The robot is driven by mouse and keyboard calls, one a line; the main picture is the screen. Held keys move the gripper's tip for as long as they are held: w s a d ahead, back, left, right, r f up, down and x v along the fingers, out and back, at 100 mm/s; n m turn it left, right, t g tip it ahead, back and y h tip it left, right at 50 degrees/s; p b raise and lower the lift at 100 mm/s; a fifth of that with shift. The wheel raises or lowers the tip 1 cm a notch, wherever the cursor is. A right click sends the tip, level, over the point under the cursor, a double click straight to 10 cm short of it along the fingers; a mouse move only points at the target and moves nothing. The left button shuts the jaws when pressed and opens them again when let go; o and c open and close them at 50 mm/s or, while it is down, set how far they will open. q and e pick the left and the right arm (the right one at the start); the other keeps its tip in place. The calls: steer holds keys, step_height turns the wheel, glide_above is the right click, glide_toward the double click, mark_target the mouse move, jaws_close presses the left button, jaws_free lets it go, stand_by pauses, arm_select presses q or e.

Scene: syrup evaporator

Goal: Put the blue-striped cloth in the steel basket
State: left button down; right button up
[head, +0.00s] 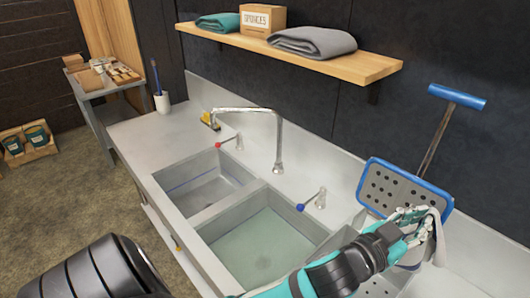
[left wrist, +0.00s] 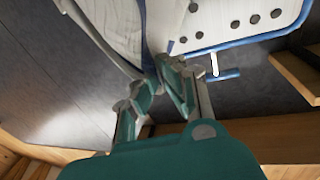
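My left gripper (head: 418,222) reaches in at the lower right of the head view, in front of the blue-rimmed perforated plate. It is shut on a pale cloth (head: 438,236), which hangs from the fingertips. In the left wrist view the fingertips (left wrist: 160,82) meet at the gathered whitish cloth (left wrist: 160,22). A grey perforated metal surface (head: 378,287), perhaps the steel basket, shows below my forearm at the right of the sink, largely hidden. My right gripper is out of view.
Two sink basins (head: 258,250) lie left of the gripper, with a tall faucet (head: 278,140) behind. The blue-rimmed perforated plate (head: 385,190) with a T-handle leans at the wall. A wooden shelf (head: 345,68) above holds folded cloths and a sponge box. The left counter is mostly clear.

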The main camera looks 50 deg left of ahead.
arm_select(q)
steer(key=s+d+r+m+g+h, duration=0.1)
steer(key=s+d+r+m+h, duration=0.2)
steer(key=d+r+m+h, duration=0.95)
steer(key=s+d+r+m+g+h, duration=0.1)
steer(key=s+d+m+g, duration=0.3)
steer(key=m+g, duration=0.5)
steer(key=s+d+r+m+g+h, duration=0.2)
steer(key=s+d+m+g, duration=0.4)
steer(key=g, duration=0.5)
steer(key=w+a+f+m+y, duration=0.2)
steer(key=w+a+f+y, duration=0.3)
steer(key=a+f+y, duration=0.55)
steer(key=w+a+r+n+t+y, duration=0.25)
steer(key=a+y, duration=0.25)
steer(key=a, duration=0.4)
steer(key=w+a+r+n+t+y, duration=0.1)
steer(key=w+a+r+n+y, duration=0.25)
steer(key=a, duration=0.55)
step_height(320, 180, down, 10)
steer(key=m+y+b, duration=0.1)
steer(key=b, duration=0.3)
steer(key=shift+w+a+f+b, duration=0.2)
steer(key=shift+a+b, duration=0.05)
steer(key=shift+b, duration=0.15)
